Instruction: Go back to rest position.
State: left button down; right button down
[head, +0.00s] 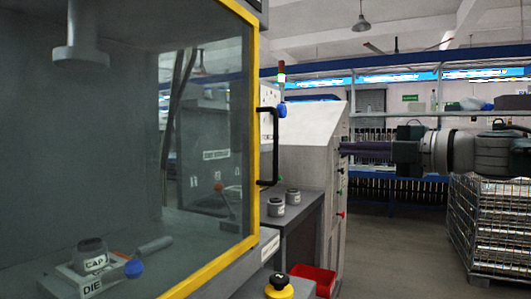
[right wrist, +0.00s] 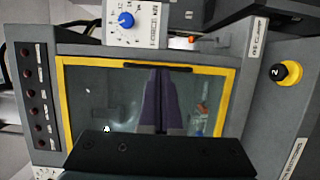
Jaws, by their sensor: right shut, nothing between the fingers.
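My right gripper (head: 345,147) comes in from the right in the head view, level, with its dark fingers pointing left. It is shut and empty, and its tips appear close to the grey panel beside the machine. In the right wrist view its purple fingers (right wrist: 154,85) lie together in front of the yellow-framed glass door (right wrist: 90,95). In the head view this door's yellow frame (head: 251,120) fills the left side, with a black handle (head: 272,147) on its right. My left gripper is not in view.
Behind the glass a jar marked CAP (head: 92,256) sits on the DIE block (head: 75,285). A yellow-black button (head: 279,286) and red bin (head: 314,279) are below. A wire cage (head: 490,225) stands right, beyond open floor.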

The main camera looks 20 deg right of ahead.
jog(key=s+a+f+m+t+h+p, duration=0.1)
jog(key=s+a+f+m+h+p, duration=0.15)
jog(key=a+m+p, duration=0.45)
jog(key=s+a+f+m+g+h+p, duration=0.25)
jog(key=s+a+m+h+p, duration=0.2)
jog(key=s+m, duration=0.25)
jog(key=s+m+g+h+p, duration=0.2)
jog(key=s+m+g+p, duration=0.75)
jog(key=s, duration=2.15)
notch_tip(320, 180, up, 36)
jog(key=w+n+g+p, duration=0.1)
jog(key=p, duration=3.6)
jog(key=shift+n, duration=0.35)
jog(key=shift+w+a, duration=0.1)
